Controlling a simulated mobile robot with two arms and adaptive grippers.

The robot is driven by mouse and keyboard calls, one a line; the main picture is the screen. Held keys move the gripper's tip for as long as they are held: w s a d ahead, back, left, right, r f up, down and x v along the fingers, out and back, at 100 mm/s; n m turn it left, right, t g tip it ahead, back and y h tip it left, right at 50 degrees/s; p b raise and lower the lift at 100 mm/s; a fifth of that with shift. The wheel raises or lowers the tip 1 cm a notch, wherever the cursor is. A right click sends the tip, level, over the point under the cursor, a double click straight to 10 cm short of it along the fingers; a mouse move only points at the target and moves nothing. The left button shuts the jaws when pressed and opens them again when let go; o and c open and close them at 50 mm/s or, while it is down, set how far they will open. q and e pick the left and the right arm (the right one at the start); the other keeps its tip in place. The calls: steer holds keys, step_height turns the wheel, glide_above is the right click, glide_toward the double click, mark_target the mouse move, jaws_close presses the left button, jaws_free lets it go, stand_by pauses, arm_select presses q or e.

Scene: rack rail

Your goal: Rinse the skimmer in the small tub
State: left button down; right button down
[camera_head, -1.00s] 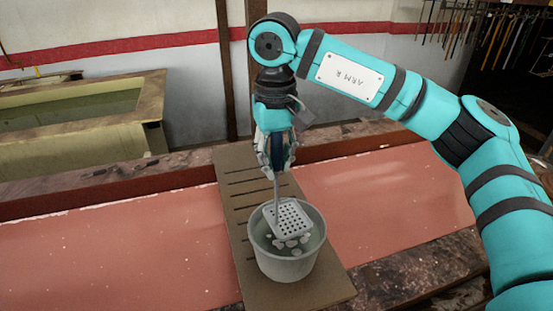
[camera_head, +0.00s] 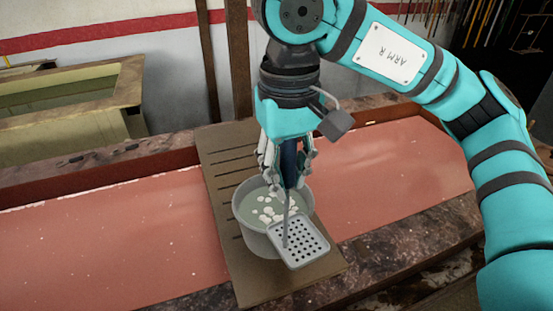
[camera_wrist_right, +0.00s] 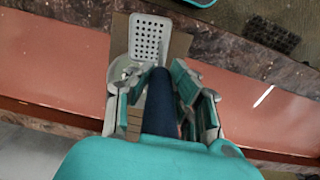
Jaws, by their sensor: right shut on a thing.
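The skimmer (camera_head: 299,241) has a flat grey perforated head on a thin shaft and a dark blue handle. My right gripper (camera_head: 287,165) is shut on that handle; the handle also shows between the fingers in the right wrist view (camera_wrist_right: 160,100). The head is in front of the small tub (camera_head: 243,222), overlapping its near right rim in the head view; whether it touches the rim I cannot tell. The round grey tub holds greenish water with several white floating pieces. In the right wrist view the head (camera_wrist_right: 149,38) lies beyond the fingertips. My left gripper is not in view.
The tub stands on a brown slotted board (camera_head: 222,168) laid across a long trough with a reddish surface (camera_head: 110,240). A larger yellowish tank (camera_head: 70,120) of green liquid stands at the back left. Dark posts rise behind the board.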

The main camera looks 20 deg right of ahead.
steer(key=s+b, duration=0.1)
steer(key=s, duration=1.3)
steer(key=shift+s+d, duration=0.2)
steer(key=shift+d, duration=0.05)
